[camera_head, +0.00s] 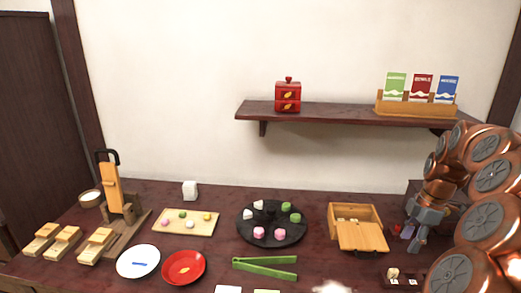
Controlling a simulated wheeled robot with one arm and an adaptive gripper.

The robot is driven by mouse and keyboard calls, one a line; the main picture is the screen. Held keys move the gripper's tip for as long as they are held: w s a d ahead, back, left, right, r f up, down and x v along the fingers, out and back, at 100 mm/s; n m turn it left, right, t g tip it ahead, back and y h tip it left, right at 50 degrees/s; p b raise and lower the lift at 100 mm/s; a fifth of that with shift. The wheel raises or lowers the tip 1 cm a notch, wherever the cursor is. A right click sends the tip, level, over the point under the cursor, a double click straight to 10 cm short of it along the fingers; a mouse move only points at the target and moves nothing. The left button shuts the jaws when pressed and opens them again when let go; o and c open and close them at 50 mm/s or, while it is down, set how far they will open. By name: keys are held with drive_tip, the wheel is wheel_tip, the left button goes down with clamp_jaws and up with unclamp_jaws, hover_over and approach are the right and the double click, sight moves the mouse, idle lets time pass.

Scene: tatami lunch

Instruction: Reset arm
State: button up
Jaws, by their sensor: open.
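My gripper (416,236) hangs at the right side of the picture, pointing down, with its fingers apart. My copper-coloured arm bends in from the right edge. The gripper is to the right of the wooden box and seems to hold nothing. A small reddish and clear item shows close behind the fingers; I cannot tell whether they touch it.
The dark table carries a wooden box (372,238), black round tray (245,231), green tongs (266,272), red plate (200,271), white plate (122,265) and wooden board (164,228). A wall shelf (345,113) holds a red box (288,99) and packets.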

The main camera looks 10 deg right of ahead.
drive_tip(key=s+a+r+m+p, duration=0.1)
drive_tip(key=a+r+m+p, duration=0.15)
drive_tip(key=a, duration=0.55)
drive_tip(key=s+a+r+m+g+p, duration=0.15)
drive_tip(key=a+r, duration=0.25)
drive_tip(key=a, duration=0.4)
drive_tip(key=s+a+r+m+t+p, duration=0.1)
drive_tip(key=s+a+r, duration=0.15)
drive_tip(key=a, duration=0.45)
drive_tip(key=s+a+m+g+p, duration=0.1)
drive_tip(key=s+a+m, duration=0.3)
drive_tip(key=s, duration=0.5)
drive_tip(key=s+a+m+g+h+p, duration=0.1)
drive_tip(key=s+a+m+p, duration=0.3)
drive_tip(key=s+a, duration=0.3)
drive_tip(key=shift+s+r+m, duration=0.45)
drive_tip(key=shift+s+m, duration=0.15)
drive_tip(key=shift+s, duration=0.5)
drive_tip(key=shift+a, duration=0.1)
